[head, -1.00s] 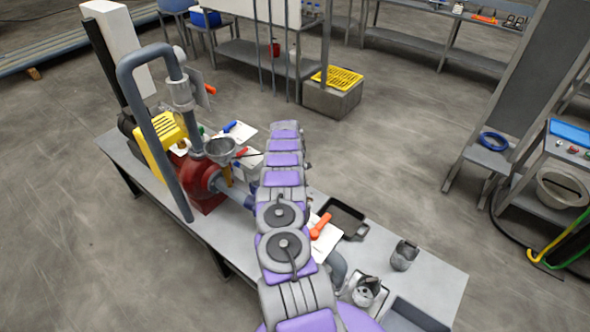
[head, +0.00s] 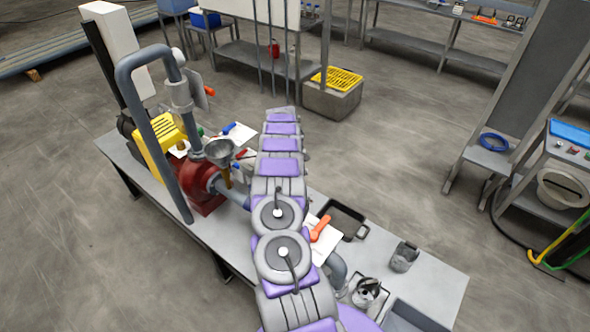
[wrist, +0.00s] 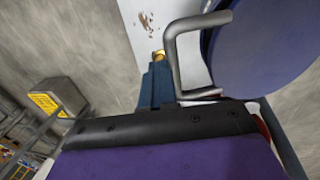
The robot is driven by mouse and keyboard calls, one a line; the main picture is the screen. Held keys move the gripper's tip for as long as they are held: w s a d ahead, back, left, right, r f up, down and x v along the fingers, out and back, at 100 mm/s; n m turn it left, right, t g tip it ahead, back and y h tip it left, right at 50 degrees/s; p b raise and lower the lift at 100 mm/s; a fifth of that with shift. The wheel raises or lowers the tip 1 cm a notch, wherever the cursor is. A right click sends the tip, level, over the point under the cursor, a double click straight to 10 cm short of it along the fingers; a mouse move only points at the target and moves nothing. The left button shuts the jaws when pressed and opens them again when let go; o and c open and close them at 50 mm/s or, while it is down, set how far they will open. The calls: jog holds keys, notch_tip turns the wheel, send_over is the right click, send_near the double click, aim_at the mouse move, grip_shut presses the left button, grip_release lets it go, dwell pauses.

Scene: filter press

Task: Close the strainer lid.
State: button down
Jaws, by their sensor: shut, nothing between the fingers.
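In the wrist view a large round dark-blue disc (wrist: 262,45) fills the upper right; it looks like the strainer lid, seen close and cut off by the frame edge. A bent grey bar handle (wrist: 178,60) stands beside it at its left. My gripper (wrist: 158,66) shows as narrow dark-blue fingers, shut and empty, just left of the handle. A small gap seems to separate them, but contact is hard to judge. In the head view my arm hides the gripper and the strainer.
In the head view a grey workbench (head: 435,275) carries a red pump (head: 203,185), a grey funnel (head: 219,150), an orange-handled tool (head: 320,228), a black tray (head: 346,220) and metal cups. A tall grey bent pipe (head: 150,120) rises at the left.

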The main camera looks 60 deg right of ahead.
notch_tip(320, 180, up, 11)
jog(key=a, duration=0.1)
jog(key=shift+w+a, duration=0.15)
jog(key=shift+a, duration=0.25)
jog(key=shift+a, duration=0.1)
